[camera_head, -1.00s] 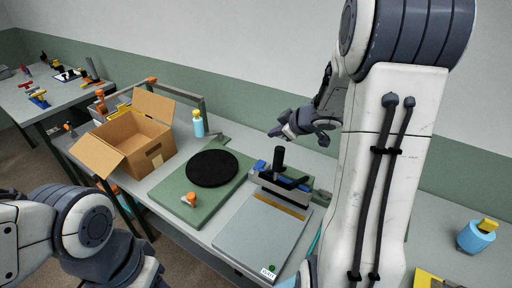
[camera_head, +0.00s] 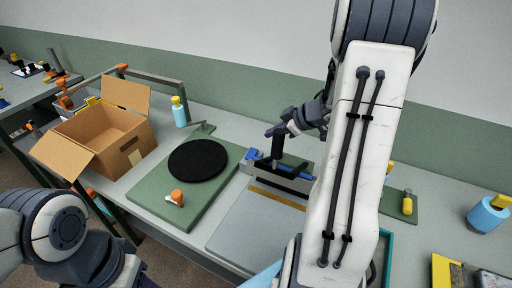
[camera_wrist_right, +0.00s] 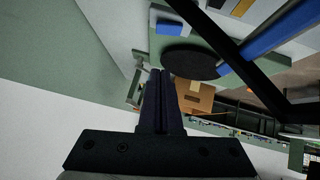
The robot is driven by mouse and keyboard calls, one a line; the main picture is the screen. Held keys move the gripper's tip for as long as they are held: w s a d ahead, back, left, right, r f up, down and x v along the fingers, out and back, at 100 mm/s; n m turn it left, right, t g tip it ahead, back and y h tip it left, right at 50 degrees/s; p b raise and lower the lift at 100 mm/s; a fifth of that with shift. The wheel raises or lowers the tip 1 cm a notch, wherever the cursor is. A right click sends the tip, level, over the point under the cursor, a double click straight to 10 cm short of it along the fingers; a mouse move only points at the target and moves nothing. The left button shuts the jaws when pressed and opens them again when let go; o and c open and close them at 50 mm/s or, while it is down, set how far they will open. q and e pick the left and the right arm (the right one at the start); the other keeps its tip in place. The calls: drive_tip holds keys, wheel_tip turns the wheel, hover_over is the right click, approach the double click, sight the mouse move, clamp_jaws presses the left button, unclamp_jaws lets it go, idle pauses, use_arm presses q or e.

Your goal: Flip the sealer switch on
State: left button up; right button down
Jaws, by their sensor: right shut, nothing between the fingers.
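The sealer is a flat grey plate (camera_head: 235,238) with a brown strip (camera_head: 277,196), a dark and grey bar with blue ends (camera_head: 290,178), and an upright black handle (camera_head: 277,152). My right gripper (camera_head: 270,132) is shut and empty, at the top of the handle in the head view; I cannot tell whether they touch. Its closed fingers (camera_wrist_right: 159,78) also show in the right wrist view, with a black bar (camera_wrist_right: 232,55) crossing beyond them. No switch shows now; the plate's front right part is hidden by my right arm or out of frame. My left gripper is out of view.
A green board (camera_head: 150,197) with a black round pad (camera_head: 197,160) and an orange knob (camera_head: 177,196) lies left of the sealer. An open cardboard box (camera_head: 98,140) and a blue bottle (camera_head: 180,112) stand farther left. A blue container (camera_head: 487,216) stands far right.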

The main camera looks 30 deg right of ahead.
drive_tip(key=b, duration=0.1)
approach(250, 149)
drive_tip(key=w+a, duration=0.2)
drive_tip(key=w, duration=0.1)
drive_tip(key=shift+a+f, duration=0.1)
drive_tip(key=shift+a, duration=0.1)
drive_tip(key=f, duration=0.2)
drive_tip(key=shift+w+d+f, duration=0.2)
drive_tip(key=shift+w+f, duration=0.05)
drive_tip(key=shift+w+d+f+b, duration=0.15)
drive_tip(key=shift+f+b, duration=0.15)
drive_tip(key=shift+f, duration=0.4)
